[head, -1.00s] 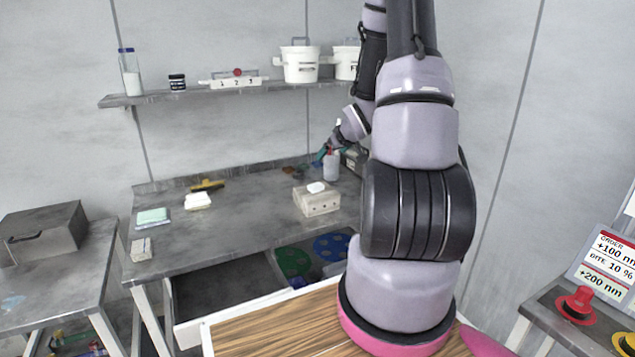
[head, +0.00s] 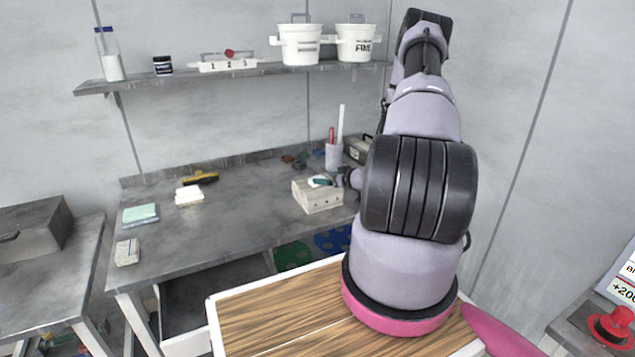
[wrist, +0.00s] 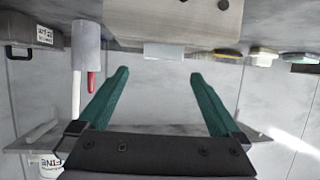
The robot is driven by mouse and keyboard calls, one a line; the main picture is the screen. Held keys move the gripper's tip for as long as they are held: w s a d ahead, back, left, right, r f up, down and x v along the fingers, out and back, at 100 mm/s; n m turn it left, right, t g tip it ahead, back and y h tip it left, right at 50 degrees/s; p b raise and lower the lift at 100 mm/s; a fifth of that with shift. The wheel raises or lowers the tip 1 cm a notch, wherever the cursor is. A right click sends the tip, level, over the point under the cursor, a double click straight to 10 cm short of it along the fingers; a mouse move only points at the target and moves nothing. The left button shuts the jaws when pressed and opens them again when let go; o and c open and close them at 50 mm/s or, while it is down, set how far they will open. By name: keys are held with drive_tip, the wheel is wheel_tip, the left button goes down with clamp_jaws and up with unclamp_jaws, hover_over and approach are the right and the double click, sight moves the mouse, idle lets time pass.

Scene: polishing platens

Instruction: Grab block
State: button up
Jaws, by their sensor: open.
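A pale beige block (head: 318,197) with dark holes in its front stands on the grey bench. A small white piece (head: 318,179) lies on its top. My gripper (head: 324,182) is at the top of the block, with a teal finger beside the white piece. In the wrist view, which is upside down, my gripper (wrist: 157,75) is open, its two teal fingers apart with nothing between them. The white piece (wrist: 164,52) and the beige block (wrist: 175,22) show just beyond the fingertips. I cannot tell whether a finger touches either.
A grey cup (head: 333,157) with a red and a white stick stands behind the block, near a dark box (head: 358,148). A yellow-handled brush (head: 200,178), white pad (head: 189,196) and green pad (head: 141,215) lie left. A shelf (head: 230,79) holds white buckets. The bench middle is clear.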

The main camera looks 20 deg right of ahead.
drive_tip(key=x, duration=0.5)
drive_tip(key=shift+w+a+f, duration=0.1)
drive_tip(key=shift+a+f, duration=0.05)
drive_tip(key=shift+f, duration=0.3)
drive_tip(key=c, duration=1.4)
drive_tip(key=shift+c, duration=0.2)
drive_tip(key=shift+r, duration=0.15)
